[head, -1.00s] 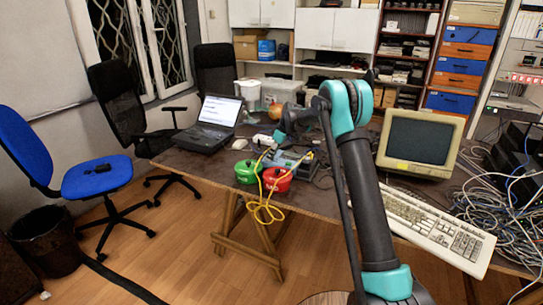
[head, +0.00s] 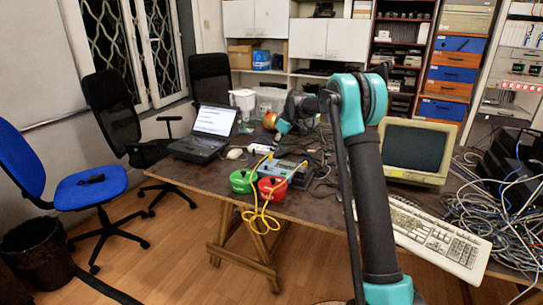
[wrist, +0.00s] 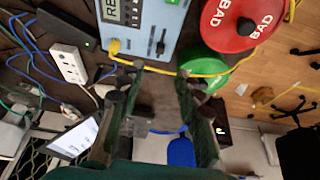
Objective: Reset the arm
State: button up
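My gripper (head: 283,127) hangs over the table, behind the pots, at the end of my teal and dark grey arm. In the wrist view my gripper (wrist: 158,85) has its two dark fingers well apart, with nothing held between them. A red lidded container (wrist: 232,18) marked "BAD" and a green container (wrist: 203,62) lie beyond the fingertips there. In the head view the green container (head: 242,181) and the red container (head: 271,190) stand side by side near the table's front edge, with yellow cable draped over them.
A blue-grey device (head: 284,172) sits behind the containers. A laptop (head: 205,130) is to the left; an old monitor (head: 413,150), a keyboard (head: 432,238) and a cable tangle (head: 500,215) are to the right. A white power strip (wrist: 68,64) lies near the device.

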jog(key=shift+d+r, duration=0.25)
jog(key=shift+r, duration=0.35)
jog(key=shift+s, duration=0.1)
jog(key=s+d+m+t+h, duration=0.1)
jog(key=s+d+m, duration=0.3)
jog(key=s+d, duration=0.6)
jog(key=s+d+m+t+h, duration=0.1)
jog(key=s+d+m, duration=0.35)
jog(key=s, duration=0.85)
jog(key=s+d+f+m, duration=0.1)
jog(key=s+d+f, duration=0.2)
jog(key=s, duration=0.5)
jog(key=s+d+f+m+h, duration=0.1)
jog(key=s+d+f, duration=0.3)
jog(key=s, duration=0.5)
jog(key=s+d+f+m+h, duration=0.1)
jog(key=s+d+f+m, duration=0.2)
jog(key=s, duration=0.6)
jog(key=shift+d+f+t, duration=0.3)
jog(key=shift+d+f, duration=0.05)
jog(key=shift+f, duration=0.3)
jog(key=shift+m, duration=0.25)
